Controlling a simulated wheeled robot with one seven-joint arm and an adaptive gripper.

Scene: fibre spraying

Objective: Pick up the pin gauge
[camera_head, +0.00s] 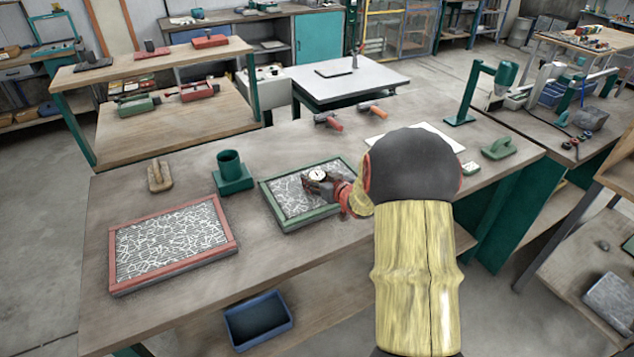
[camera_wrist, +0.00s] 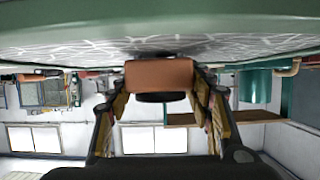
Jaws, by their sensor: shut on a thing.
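The pin gauge (camera_head: 317,174), with a round white dial face, is at the green-framed tray (camera_head: 297,221) in the head view, above its white-fibre surface. My gripper (camera_head: 325,186) reaches in from the right and is shut on the gauge. In the wrist view, an orange-brown block-like part of the gauge (camera_wrist: 160,74) sits between the two fingers of my gripper (camera_wrist: 161,82), close to the tray surface (camera_wrist: 60,45). My arm and fingers hide part of the gauge, and I cannot tell whether it still touches the tray.
A red-framed tray (camera_head: 228,246) lies to the left. A green cup on a base (camera_head: 232,172) and a wooden hand float (camera_head: 160,177) stand behind. Orange-handled tools (camera_head: 335,123) and a white sheet (camera_head: 388,138) lie farther back. A blue bin (camera_head: 258,318) is on the lower shelf.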

